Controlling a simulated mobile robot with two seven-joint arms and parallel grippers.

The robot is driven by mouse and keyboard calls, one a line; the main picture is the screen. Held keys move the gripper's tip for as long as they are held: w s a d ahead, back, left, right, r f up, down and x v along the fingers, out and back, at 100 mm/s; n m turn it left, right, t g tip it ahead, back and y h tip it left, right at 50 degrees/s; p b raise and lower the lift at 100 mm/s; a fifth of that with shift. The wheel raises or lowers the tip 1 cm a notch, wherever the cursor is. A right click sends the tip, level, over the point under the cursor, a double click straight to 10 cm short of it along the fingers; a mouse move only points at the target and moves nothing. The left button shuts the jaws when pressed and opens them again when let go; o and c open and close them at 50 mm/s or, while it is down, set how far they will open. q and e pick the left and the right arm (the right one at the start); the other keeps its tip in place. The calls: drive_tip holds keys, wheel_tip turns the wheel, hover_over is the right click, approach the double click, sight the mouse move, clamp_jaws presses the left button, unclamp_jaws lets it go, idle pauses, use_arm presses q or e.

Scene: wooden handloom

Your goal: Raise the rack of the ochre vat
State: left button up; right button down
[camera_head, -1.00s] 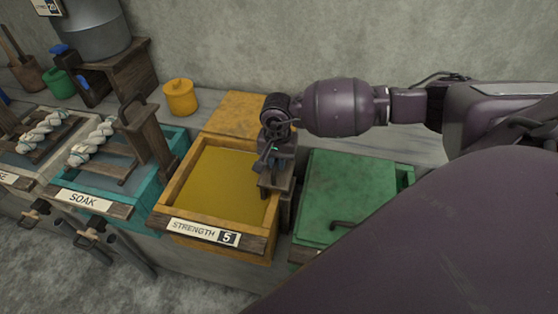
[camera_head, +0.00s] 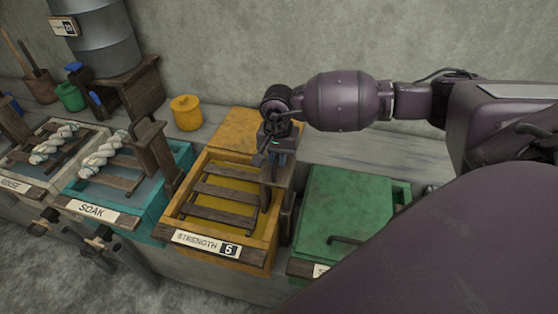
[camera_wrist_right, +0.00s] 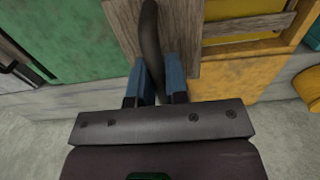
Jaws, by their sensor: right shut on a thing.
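The ochre vat (camera_head: 176,215) stands in the middle of the head view, with a "STRENGTH 5" label (camera_head: 205,246) on its front. Its wooden slatted rack (camera_head: 223,194) shows above the yellow liquid. A wooden upright with a dark curved handle (camera_wrist_right: 150,40) is at the vat's right side. My right gripper (camera_wrist_right: 160,82) is shut on this handle, its blue fingers on either side of it. In the head view the right gripper (camera_head: 272,150) is at the vat's right edge and hides part of the upright. My left gripper is not in view.
The green lidded vat (camera_head: 345,205) is close on the right. The teal "SOAK" vat (camera_head: 178,155) with white twisted yarn (camera_head: 104,154) is on the left. A yellow pot (camera_head: 186,113) stands behind. My own arm covers the lower right.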

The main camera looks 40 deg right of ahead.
drive_tip(key=shift+r+p, duration=0.7)
drive_tip(key=shift+r, duration=1.2)
drive_tip(key=shift+r+p, duration=0.3)
drive_tip(key=shift+r, duration=0.35)
drive_tip(key=shift+w+r, duration=0.1)
drive_tip(key=shift+r, duration=0.2)
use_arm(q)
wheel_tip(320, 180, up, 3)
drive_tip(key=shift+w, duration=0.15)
use_arm(e)
drive_tip(key=c, duration=0.8)
unclamp_jaws()
drive_tip(key=shift+c, duration=0.2)
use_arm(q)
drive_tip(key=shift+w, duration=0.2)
use_arm(e)
drive_tip(key=o, duration=0.8)
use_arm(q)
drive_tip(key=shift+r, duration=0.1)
use_arm(e)
drive_tip(key=shift+o, duration=0.2)
